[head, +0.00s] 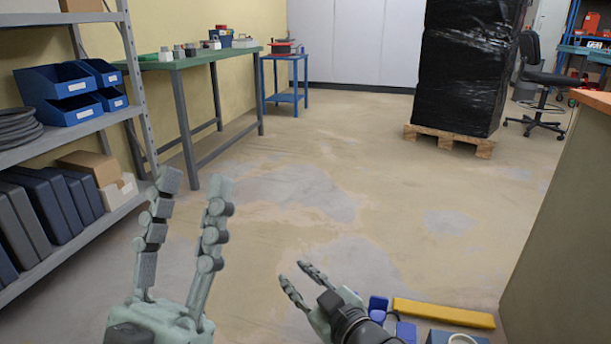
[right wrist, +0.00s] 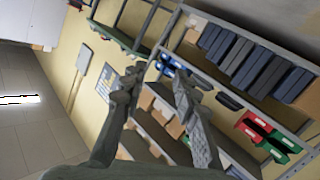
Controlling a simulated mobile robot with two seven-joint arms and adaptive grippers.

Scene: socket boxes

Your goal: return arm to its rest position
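My left gripper (head: 194,183) is large in the lower left of the head view, with its two fingers pointing up and spread apart. It is open with nothing between the fingers. My right gripper (head: 294,273) is lower and further right in the head view, its fingers apart and empty. In the right wrist view, my right gripper (right wrist: 158,79) has its fingers spread, with shelving visible behind and between them. Neither gripper touches anything in view.
A grey shelf rack (head: 75,228) with blue bins (head: 70,113) stands at left. A green-topped table (head: 190,62) holds small items. A black-wrapped pallet load (head: 465,65) stands at back right. A wooden-topped counter (head: 570,200) is at right. The middle floor is clear.

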